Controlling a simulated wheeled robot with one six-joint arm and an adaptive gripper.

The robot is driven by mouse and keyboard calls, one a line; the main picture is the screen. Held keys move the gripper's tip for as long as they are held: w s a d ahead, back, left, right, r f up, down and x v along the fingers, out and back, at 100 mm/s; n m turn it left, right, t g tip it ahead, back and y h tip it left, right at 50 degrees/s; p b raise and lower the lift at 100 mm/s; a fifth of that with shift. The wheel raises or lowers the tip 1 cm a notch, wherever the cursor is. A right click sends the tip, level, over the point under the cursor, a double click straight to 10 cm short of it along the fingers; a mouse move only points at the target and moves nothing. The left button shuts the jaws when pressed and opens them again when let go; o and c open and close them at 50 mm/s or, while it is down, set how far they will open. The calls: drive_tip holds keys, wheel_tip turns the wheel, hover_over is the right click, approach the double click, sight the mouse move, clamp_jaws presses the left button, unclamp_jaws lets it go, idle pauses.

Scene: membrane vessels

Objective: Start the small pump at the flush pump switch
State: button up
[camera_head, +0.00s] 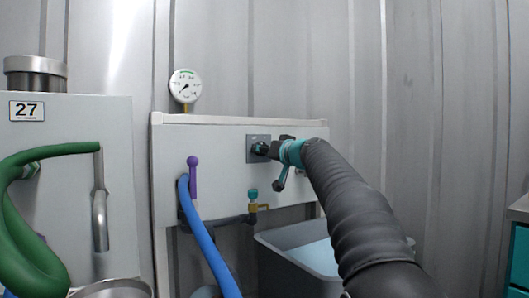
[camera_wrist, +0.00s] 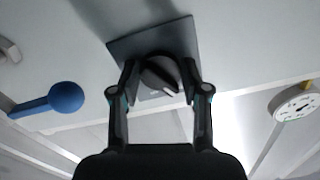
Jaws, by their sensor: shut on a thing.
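The flush pump switch is a black rotary knob (camera_wrist: 158,70) with a pale pointer line, on a square grey plate (camera_wrist: 122,45) fixed to the white panel. In the head view, the plate (camera_head: 251,142) shows and the knob is largely hidden by my gripper (camera_head: 264,149). In the wrist view my gripper (camera_wrist: 160,82) has one finger on each side of the knob and is shut on it. The pointer line lies slanted in the wrist view. I see no clear label on the plate.
A round gauge (camera_head: 185,86) stands on the top edge of the white panel (camera_head: 222,180). A purple lever (camera_head: 193,175) and blue hose (camera_head: 205,240) are at left. A grey tub (camera_head: 290,262) stands below. A blue ball-ended lever (camera_wrist: 62,98) is near the knob.

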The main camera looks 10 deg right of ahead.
drive_tip(key=shift+m, duration=0.3)
drive_tip(key=m+p, duration=0.1)
drive_tip(key=m, duration=0.4)
drive_tip(key=m+p, duration=0.1)
drive_tip(key=m, duration=0.5)
drive_tip(key=shift+s+a+r, duration=0.1)
drive_tip(key=shift+a+r, duration=0.05)
drive_tip(key=shift+r, duration=0.05)
drive_tip(key=shift+m, duration=0.3)
drive_tip(key=o, duration=1.1)
drive_tip(key=shift+o, duration=0.2)
drive_tip(key=v, duration=1.2)
